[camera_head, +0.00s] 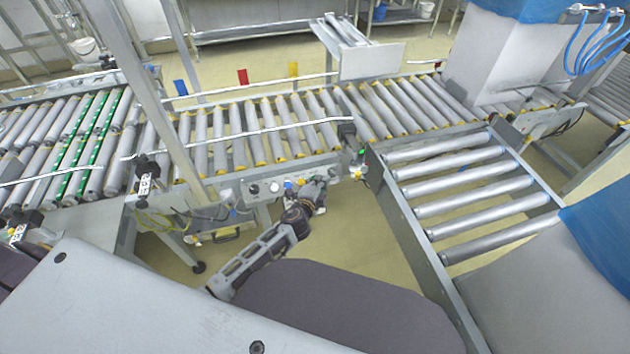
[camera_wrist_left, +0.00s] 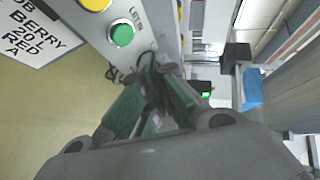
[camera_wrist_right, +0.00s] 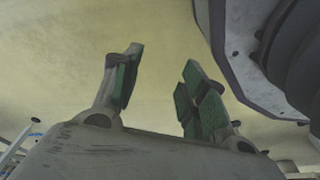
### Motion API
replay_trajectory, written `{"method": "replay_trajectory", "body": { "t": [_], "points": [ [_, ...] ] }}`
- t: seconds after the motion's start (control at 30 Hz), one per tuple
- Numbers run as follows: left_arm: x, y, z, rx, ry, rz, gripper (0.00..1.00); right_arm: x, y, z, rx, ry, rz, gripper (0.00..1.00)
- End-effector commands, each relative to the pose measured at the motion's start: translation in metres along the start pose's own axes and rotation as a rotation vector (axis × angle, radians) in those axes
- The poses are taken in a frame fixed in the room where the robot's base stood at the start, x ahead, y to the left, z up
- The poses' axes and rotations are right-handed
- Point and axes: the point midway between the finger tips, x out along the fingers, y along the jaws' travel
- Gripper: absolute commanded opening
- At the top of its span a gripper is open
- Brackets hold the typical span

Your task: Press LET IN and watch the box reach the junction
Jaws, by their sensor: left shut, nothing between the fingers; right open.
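My left gripper (camera_head: 322,182) is at the front of the control panel (camera_head: 262,190) on the conveyor's near side. In the left wrist view its fingers (camera_wrist_left: 158,68) are closed together and empty. The green button (camera_wrist_left: 122,35), with a partly visible label starting "LET", sits just left of and above the fingertips, apart from them in the picture. A yellow button (camera_wrist_left: 95,4) is beyond it. The junction (camera_head: 368,148) is where the side rollers meet the main line; its rollers are bare. No box shows in any view. My right gripper (camera_wrist_right: 160,65) is open and empty over the floor.
A job card (camera_wrist_left: 38,30) reading "BERRY 20 RED A" is beside the panel. Blue, red and yellow flags (camera_head: 242,76) stand behind the main rollers. A side roller conveyor (camera_head: 465,185) runs toward the front right. A small green light (camera_head: 362,152) glows by the junction.

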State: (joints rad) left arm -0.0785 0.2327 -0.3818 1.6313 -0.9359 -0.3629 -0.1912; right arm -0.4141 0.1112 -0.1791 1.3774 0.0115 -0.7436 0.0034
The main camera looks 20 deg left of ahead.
Motion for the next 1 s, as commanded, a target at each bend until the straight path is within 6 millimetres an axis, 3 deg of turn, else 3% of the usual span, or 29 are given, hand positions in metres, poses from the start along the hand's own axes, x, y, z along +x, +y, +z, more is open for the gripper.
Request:
{"method": "replay_trajectory", "body": {
  "t": [0.6, 1.0],
  "points": [
    [0.017, 0.013, 0.012, 0.0, 0.0, 0.0, 0.0, -0.035, -0.013, -0.028, -0.003, -0.02, -0.021, 0.43],
    [0.02, 0.015, 0.015, 0.0, 0.0, 0.0, 0.0, -0.043, -0.016, -0.033, -0.003, -0.023, -0.025, 0.43]
  ]
}}
